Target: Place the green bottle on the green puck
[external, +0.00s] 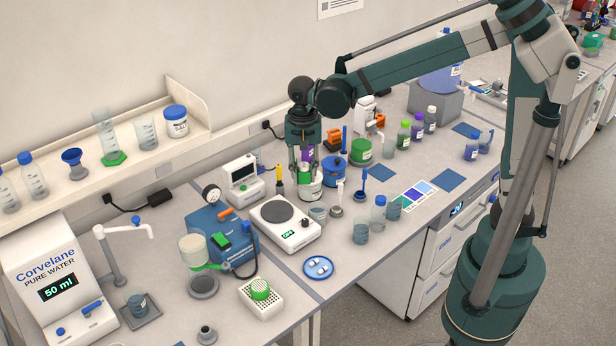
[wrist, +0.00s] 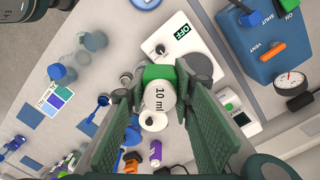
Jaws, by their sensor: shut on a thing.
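My gripper (external: 305,168) is shut on a small green-and-white bottle (wrist: 159,92) marked "10 ml". In the wrist view the bottle is between the two finger pads, with its green part away from the purple bottle. In the external view the fingers hide much of it; a white body (external: 311,188) shows at their lower end. I cannot tell whether it touches the bench. A round green piece (external: 260,288) sits on a white perforated rack at the front; I cannot tell whether this is the green puck.
A white hot plate (external: 285,226) stands just in front of my gripper. A green tub (external: 361,150), a blue pot (external: 334,172) and a purple bottle (wrist: 155,152) stand close behind it. A blue pump (external: 222,240) is to the left. A blue mat (external: 449,180) on the right is bare.

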